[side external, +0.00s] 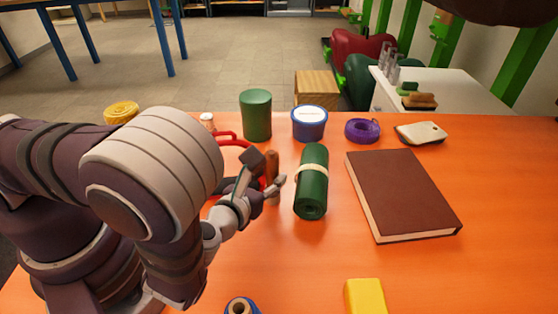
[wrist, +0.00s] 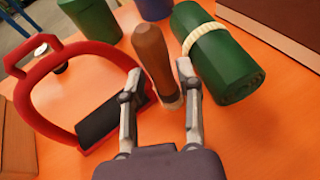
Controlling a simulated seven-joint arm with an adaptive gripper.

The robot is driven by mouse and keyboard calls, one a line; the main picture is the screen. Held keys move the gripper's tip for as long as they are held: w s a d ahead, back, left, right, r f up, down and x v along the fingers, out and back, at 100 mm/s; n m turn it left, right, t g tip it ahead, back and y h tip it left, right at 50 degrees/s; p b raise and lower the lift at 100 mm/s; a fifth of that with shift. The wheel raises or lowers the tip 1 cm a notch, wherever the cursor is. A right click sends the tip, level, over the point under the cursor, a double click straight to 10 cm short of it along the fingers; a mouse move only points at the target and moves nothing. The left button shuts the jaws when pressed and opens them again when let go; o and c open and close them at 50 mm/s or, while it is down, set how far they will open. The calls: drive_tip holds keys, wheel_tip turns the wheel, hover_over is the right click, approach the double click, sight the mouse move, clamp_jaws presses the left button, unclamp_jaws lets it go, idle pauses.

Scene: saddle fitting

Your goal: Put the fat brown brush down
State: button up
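The fat brown brush (wrist: 154,57) stands roughly upright, brown handle up and pale lower end down, between the red-handled thing and the green roll. In the side external view, the brush (side external: 272,163) shows partly behind my gripper (side external: 268,177). In the wrist view my gripper (wrist: 158,72) has its two fingers spread to either side of the brush, with orange table showing between the fingers and the brush. The brush's lower end appears to be at the table. The side view hides its base.
A green roll with a pale band (side external: 312,182) lies close on the right. A red-framed thing (wrist: 62,95) is close on the left. A green cylinder (side external: 256,115) and blue tub (side external: 309,123) stand behind. A brown book (side external: 402,192) lies further right.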

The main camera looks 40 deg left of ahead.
drive_tip(key=shift+x, duration=1.15)
clamp_jaws()
